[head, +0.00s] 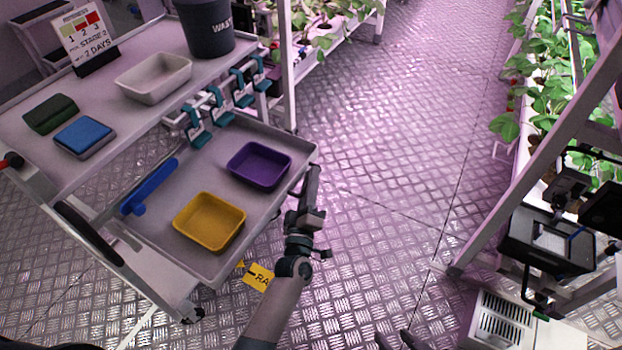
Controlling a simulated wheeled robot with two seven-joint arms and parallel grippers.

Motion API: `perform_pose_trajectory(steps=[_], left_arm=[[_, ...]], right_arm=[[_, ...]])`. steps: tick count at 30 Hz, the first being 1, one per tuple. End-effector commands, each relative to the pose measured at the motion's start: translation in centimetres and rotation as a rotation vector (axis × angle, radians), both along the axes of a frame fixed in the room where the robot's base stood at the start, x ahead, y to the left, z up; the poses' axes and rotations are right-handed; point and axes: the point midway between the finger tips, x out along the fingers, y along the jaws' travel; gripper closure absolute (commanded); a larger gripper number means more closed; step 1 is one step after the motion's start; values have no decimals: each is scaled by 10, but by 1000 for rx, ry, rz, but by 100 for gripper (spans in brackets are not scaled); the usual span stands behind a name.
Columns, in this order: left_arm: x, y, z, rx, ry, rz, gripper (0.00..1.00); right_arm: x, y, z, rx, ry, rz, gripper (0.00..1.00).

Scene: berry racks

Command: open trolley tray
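The trolley's lower tray (190,262) is grey with a raised rim. It juts out to the right from under the upper shelf (112,92). A purple bin (259,166) and a yellow bin (209,222) sit in it. My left gripper (313,180) is at the tray's right edge, beside its front rim. The contact point and finger gap are too small and dark to make out. My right gripper (402,342) shows only its fingertips at the bottom edge, apart and empty, away from the trolley.
The upper shelf holds a white bin (154,78), green and blue sponges, a sign and a dark waste bucket (207,28). Teal clippers hang at its edge. A plant rack (540,150) stands at the right. The metal floor (390,150) between is clear.

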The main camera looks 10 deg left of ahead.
Motion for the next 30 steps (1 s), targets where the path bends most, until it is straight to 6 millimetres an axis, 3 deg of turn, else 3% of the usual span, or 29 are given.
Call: perform_pose_trajectory(steps=[8,14,30], left_arm=[[-2,3,0,0,-1,4,83],[-17,3,-4,1,0,4,83],[-117,1,-27,1,5,0,83]], right_arm=[[0,0,0,0,-1,0,61],[0,0,0,-1,1,0,61],[0,-2,-1,-9,9,-1,61]])
